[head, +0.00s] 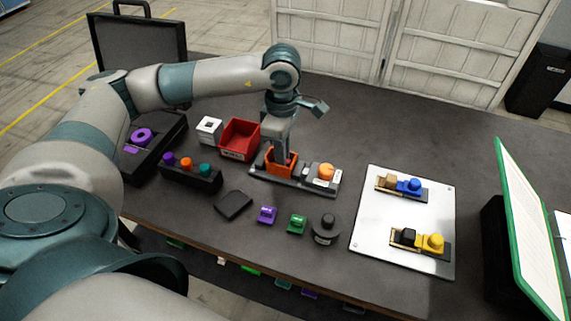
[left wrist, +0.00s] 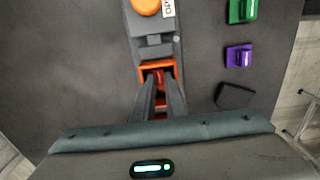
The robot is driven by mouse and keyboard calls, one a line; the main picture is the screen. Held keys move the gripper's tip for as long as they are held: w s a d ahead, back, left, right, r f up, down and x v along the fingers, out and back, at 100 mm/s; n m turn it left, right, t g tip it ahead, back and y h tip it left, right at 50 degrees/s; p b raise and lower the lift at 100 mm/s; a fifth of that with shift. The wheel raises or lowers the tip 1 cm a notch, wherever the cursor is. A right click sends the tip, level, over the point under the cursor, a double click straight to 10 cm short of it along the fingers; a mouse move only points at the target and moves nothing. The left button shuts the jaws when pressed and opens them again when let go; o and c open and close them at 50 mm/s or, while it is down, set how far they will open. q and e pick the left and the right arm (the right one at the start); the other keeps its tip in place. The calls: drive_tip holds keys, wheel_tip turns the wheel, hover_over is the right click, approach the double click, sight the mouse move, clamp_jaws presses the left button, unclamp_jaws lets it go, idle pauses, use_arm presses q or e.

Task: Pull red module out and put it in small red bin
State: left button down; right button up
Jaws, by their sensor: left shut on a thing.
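The small red bin (head: 240,137) stands open on the table, left of my left gripper in the head view. My left gripper (head: 281,156) points down into an orange-framed socket (head: 271,167) on a grey rail fixture (head: 300,186). In the left wrist view, the fingers (left wrist: 159,82) reach inside the orange frame (left wrist: 146,66) and are shut on the red module (left wrist: 159,76). Only a little red shows between the fingers; the rest of the module is hidden by the fingers and frame. My right gripper is not in view.
An orange knob (head: 326,171) sits at the fixture's right end. A white box (head: 209,130) stands left of the bin. Purple (head: 267,214) and green (head: 297,223) blocks lie in front. A white plate (head: 394,225) with fixtures is at right. The table behind the fixture is clear.

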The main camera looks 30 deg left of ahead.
use_arm(q)
drive_tip(key=shift+r, duration=0.35)
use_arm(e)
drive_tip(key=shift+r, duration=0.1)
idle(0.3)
